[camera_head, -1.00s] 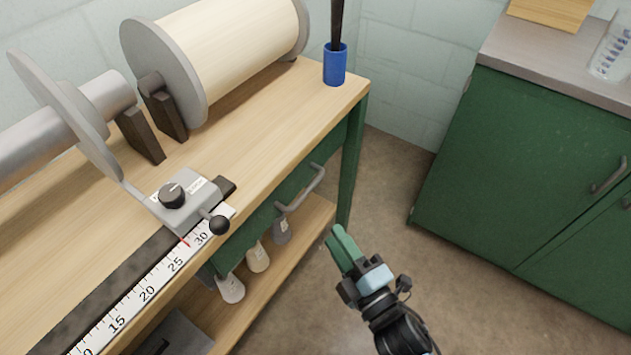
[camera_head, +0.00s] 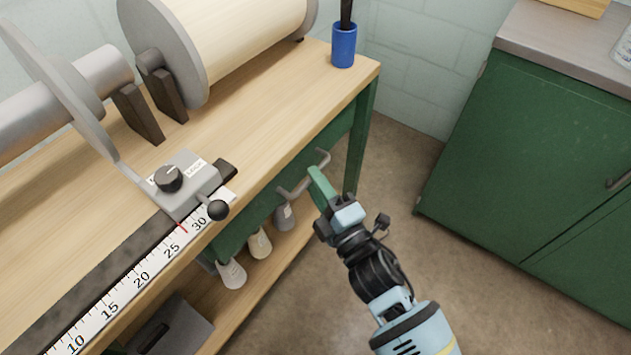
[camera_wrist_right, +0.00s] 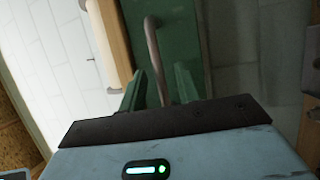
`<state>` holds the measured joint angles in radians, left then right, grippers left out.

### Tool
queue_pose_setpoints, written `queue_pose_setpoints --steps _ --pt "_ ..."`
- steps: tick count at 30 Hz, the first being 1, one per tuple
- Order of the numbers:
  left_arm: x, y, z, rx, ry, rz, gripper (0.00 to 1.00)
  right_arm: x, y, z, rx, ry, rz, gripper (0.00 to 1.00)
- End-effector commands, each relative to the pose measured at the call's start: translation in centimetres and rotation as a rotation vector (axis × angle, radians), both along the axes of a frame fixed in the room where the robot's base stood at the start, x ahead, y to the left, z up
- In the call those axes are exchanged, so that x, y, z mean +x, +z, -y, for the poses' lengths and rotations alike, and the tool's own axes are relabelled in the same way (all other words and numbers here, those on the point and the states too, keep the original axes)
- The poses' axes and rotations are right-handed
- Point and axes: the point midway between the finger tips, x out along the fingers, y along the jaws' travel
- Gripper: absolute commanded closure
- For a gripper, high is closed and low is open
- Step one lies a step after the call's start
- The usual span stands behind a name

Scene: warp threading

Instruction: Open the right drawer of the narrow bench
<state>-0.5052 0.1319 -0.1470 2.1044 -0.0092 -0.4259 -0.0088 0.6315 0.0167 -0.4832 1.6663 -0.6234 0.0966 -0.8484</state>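The narrow bench (camera_head: 268,110) has a wooden top and a green drawer front (camera_head: 262,206) below its right edge, which looks flush with the frame. A grey bar handle (camera_head: 290,192) stands out from it. My right gripper (camera_head: 314,176) is at the handle, its green fingers pointing toward the drawer front. In the right wrist view the handle (camera_wrist_right: 154,50) runs between the two spread fingers of the gripper (camera_wrist_right: 160,88), with a gap showing. Whether a finger touches the bar I cannot tell. My left gripper is not in view.
A blue cup (camera_head: 343,45) stands at the bench's far corner. A ruler (camera_head: 150,270) and a clamp with a black knob (camera_head: 218,210) lie along the top. Bottles (camera_head: 259,243) stand on the lower shelf. A green cabinet (camera_head: 530,150) is at right, with open floor between.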

Motion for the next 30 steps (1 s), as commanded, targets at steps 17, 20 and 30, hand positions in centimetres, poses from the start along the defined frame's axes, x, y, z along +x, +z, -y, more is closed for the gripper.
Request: queue_pose_setpoints --steps 17,20,30 --pt "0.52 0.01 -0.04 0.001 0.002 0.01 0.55 0.45 0.1 -0.28 0.0 0.0 0.0 0.95" --pt "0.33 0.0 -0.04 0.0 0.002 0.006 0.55 0.45 0.1 -0.27 0.0 0.0 0.0 1.0" --pt "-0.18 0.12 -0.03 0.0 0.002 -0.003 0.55 0.25 0.13 0.02 -0.001 0.0 0.0 1.0"
